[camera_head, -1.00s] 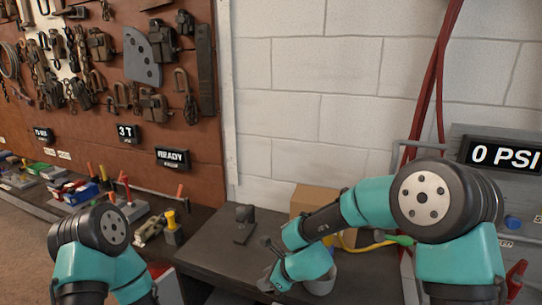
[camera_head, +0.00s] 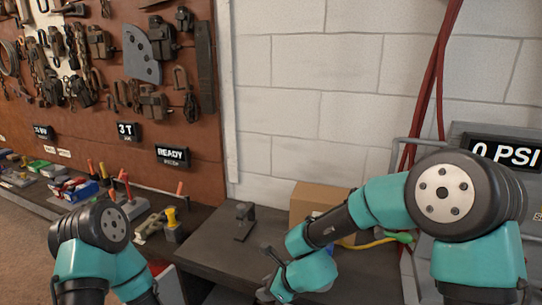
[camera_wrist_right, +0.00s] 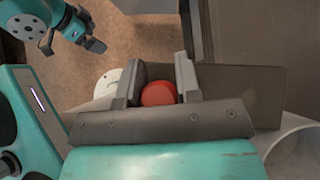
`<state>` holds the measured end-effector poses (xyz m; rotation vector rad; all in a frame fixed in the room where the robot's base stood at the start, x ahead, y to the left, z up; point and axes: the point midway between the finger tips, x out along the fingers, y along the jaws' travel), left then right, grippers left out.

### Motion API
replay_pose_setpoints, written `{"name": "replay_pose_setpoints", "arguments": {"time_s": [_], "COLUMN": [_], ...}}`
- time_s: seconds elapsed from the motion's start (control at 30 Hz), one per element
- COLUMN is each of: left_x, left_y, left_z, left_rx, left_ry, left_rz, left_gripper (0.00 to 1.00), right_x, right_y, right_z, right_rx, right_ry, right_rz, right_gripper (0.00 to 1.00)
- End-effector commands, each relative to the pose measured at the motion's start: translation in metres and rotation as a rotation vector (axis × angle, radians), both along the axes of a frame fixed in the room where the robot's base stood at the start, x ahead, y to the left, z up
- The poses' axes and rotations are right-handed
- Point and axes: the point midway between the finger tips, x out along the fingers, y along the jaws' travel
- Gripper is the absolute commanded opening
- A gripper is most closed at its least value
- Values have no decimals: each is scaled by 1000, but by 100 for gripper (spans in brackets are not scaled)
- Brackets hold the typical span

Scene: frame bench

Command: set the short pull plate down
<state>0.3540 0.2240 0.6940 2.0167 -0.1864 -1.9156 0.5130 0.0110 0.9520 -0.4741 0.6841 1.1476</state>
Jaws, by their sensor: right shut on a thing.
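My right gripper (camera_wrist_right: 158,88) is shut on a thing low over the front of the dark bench. I take it to be the short pull plate (camera_wrist_right: 243,92), a flat grey-brown piece beside the fingers in the right wrist view. How the fingers grip it is not clear. A rounded red thing (camera_wrist_right: 158,93) shows between the fingers. In the head view my right gripper (camera_head: 268,285) is at the bottom edge, and the plate cannot be made out there. My left gripper (camera_wrist_right: 80,35) shows small at the top left of the right wrist view; its opening is unclear.
A cardboard box (camera_head: 312,200) is behind my right arm. A pale round container (camera_wrist_right: 290,143) is beside the gripper. Tools clutter the left bench. Bare bench lies around the stand.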

Motion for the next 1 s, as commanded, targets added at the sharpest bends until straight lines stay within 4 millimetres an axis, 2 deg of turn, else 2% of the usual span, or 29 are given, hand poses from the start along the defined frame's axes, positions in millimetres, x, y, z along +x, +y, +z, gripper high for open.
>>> {"name": "replay_pose_setpoints", "arguments": {"time_s": [0.07,0.2,0.57,0.87,1.0], "left_x": [0,0,0,0,0], "left_y": [0,0,0,0,0], "left_z": [0,0,0,0,0], "left_rx": [0,0,0,0,0], "left_ry": [0,0,0,0,0], "left_rz": [0,0,0,0,0], "left_gripper": [100,100,100,100,100], "right_x": [-5,4,6,-2,13], "right_y": [0,0,0,0,1], "right_z": [1,0,0,1,-1], "right_rx": [0,0,0,0,1], "right_ry": [-1,-3,-2,-2,-4], "right_rz": [0,0,1,1,1], "right_gripper": [0,0,0,0,0]}}
